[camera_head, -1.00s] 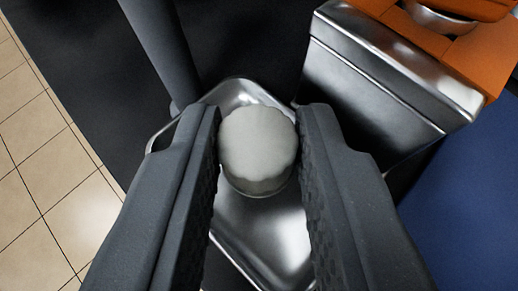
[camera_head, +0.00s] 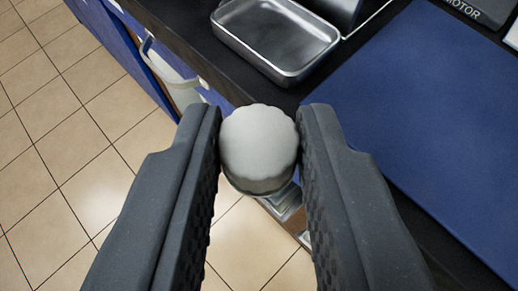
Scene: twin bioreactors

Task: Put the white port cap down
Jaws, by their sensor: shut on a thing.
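The white port cap (camera_head: 259,148) is round with a scalloped edge. It sits between the two dark, textured fingers of my gripper (camera_head: 259,150), which are shut on it. In the picture the cap lies over the front edge of the dark bench, with the tiled floor below it on the left. The cap's underside is hidden.
A shiny metal tray (camera_head: 277,72) stands empty on the dark bench top (camera_head: 185,27) beyond the cap. A blue mat (camera_head: 430,130) covers the right side of the bench. A white curved handle (camera_head: 165,66) shows at the blue bench front. The tiled floor (camera_head: 65,150) is clear on the left.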

